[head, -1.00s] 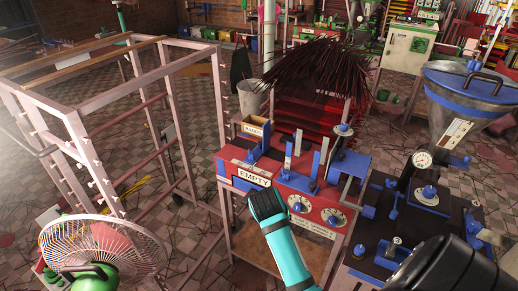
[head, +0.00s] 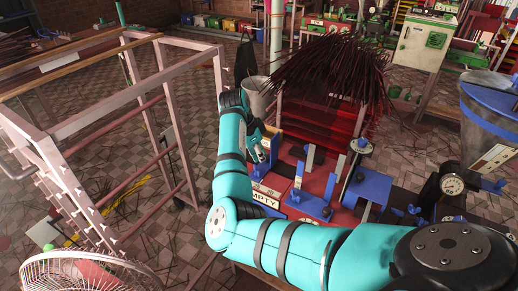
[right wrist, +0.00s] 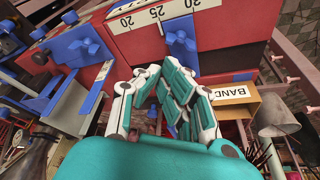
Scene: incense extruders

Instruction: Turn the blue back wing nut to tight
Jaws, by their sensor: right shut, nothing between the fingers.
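A blue wing nut (right wrist: 181,40) stands by a white number scale on the red machine in the right wrist view. A second blue wing nut (right wrist: 82,46) is further left there. The first is nearer the crate lettered BAND and looks like the back one, but I cannot be certain. My right gripper (right wrist: 163,70) is shut and empty, its fingers just short of the first nut with no clear contact. In the head view my right gripper (head: 264,151) is over the back left of the red machine (head: 280,168), and it and the arm hide part of it.
Blue uprights and a blue plate stand close on the right of the machine (head: 372,188). A pink metal rack (head: 175,120) is on the left. A grey bin (head: 258,98) stands behind the gripper.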

